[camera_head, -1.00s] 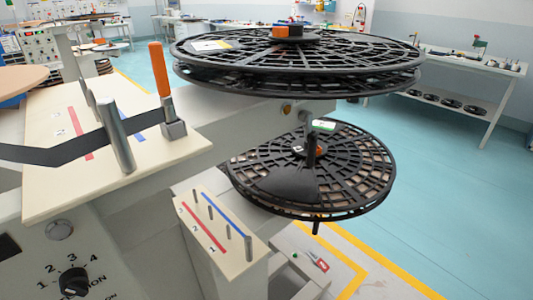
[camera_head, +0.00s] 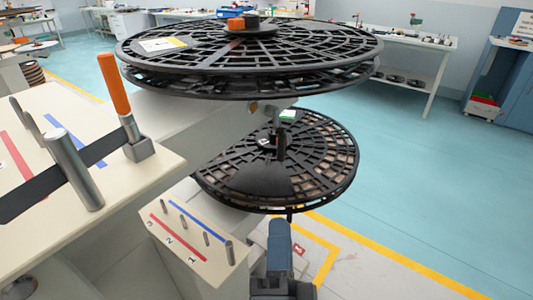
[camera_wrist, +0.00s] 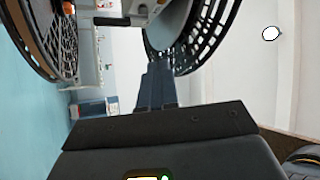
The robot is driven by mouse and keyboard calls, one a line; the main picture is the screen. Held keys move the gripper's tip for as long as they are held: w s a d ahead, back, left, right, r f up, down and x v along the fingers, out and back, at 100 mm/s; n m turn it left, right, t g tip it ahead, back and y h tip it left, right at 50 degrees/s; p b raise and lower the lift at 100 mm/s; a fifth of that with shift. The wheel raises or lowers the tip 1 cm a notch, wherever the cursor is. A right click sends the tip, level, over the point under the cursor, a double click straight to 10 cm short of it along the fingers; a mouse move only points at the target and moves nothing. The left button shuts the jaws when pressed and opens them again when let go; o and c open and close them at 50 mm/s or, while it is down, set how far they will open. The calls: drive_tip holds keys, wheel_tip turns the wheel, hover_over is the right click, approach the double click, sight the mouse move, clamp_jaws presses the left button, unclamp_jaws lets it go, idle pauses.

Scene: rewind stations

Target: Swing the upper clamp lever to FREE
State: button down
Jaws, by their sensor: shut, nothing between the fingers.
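The upper black reel (camera_head: 330,48) lies level at the top, with an orange and black piece (camera_head: 243,22) on its hub. A lever with an orange handle (camera_head: 113,83) stands nearly upright on a grey block to its left. I cannot tell which of these is the upper clamp lever, and no FREE mark is readable. The lower black reel (camera_head: 325,165) sits beneath, with a small green and white label (camera_head: 287,116) near its post. My gripper (camera_head: 278,228) is shut and empty, in front of and below the lower reel. Its fingers also show in the wrist view (camera_wrist: 157,85).
A cream panel (camera_head: 195,235) with short pins and red and blue stripes stands left of my gripper. A dark band (camera_head: 45,188) passes a metal post (camera_head: 75,170) at left. The teal floor at right (camera_head: 430,170) is clear; benches line the back.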

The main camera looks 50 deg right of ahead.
sight(280, 150)
drive_tip(key=w+d+f+m+g, duration=0.1)
drive_tip(key=w+d+m+g, duration=0.1)
drive_tip(key=w+m+g, duration=0.2)
drive_tip(key=w+d+f+m+g+p, duration=0.1)
drive_tip(key=w+d+m+g, duration=0.1)
drive_tip(key=w+m+g, duration=0.2)
drive_tip(key=shift+w+d+f+m+g, duration=0.15)
drive_tip(key=shift+w+f+m+g, duration=0.4)
drive_tip(key=shift+w, duration=0.95)
drive_tip(key=shift+r, duration=0.25)
drive_tip(key=p+x, duration=0.1)
drive_tip(key=x, duration=1.3)
drive_tip(key=shift+f, duration=0.2)
drive_tip(key=shift+f+n, duration=0.15)
drive_tip(key=shift+n, duration=0.1)
